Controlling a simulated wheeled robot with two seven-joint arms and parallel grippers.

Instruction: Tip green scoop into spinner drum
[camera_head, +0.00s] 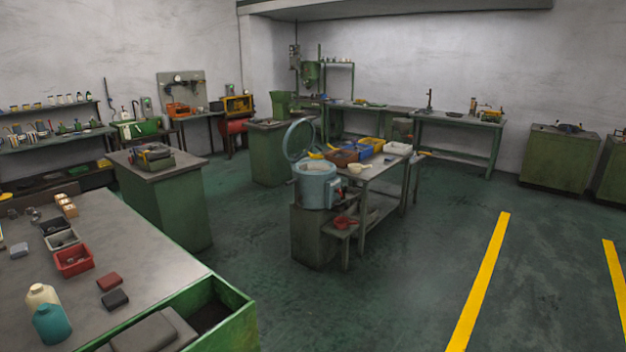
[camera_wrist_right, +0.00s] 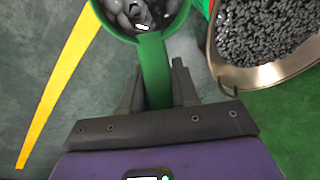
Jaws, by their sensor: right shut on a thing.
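My right gripper (camera_wrist_right: 156,88) shows in the right wrist view, shut on the handle of the green scoop (camera_wrist_right: 155,65). The scoop's bowl is at the top of that view and holds dark grey pieces. The spinner drum (camera_head: 317,186), a pale blue-grey round machine with its round lid raised, stands in the middle of the head view beside a table. My grippers do not show in the head view, and my left gripper is in neither view.
A metal-rimmed container (camera_wrist_right: 262,76) full of small dark pieces is right of the scoop in the wrist view. A table (camera_head: 376,184) with coloured bins stands beside the drum. A workbench (camera_head: 150,235) fills the lower left. Floor with yellow lines (camera_head: 480,282) is clear at right.

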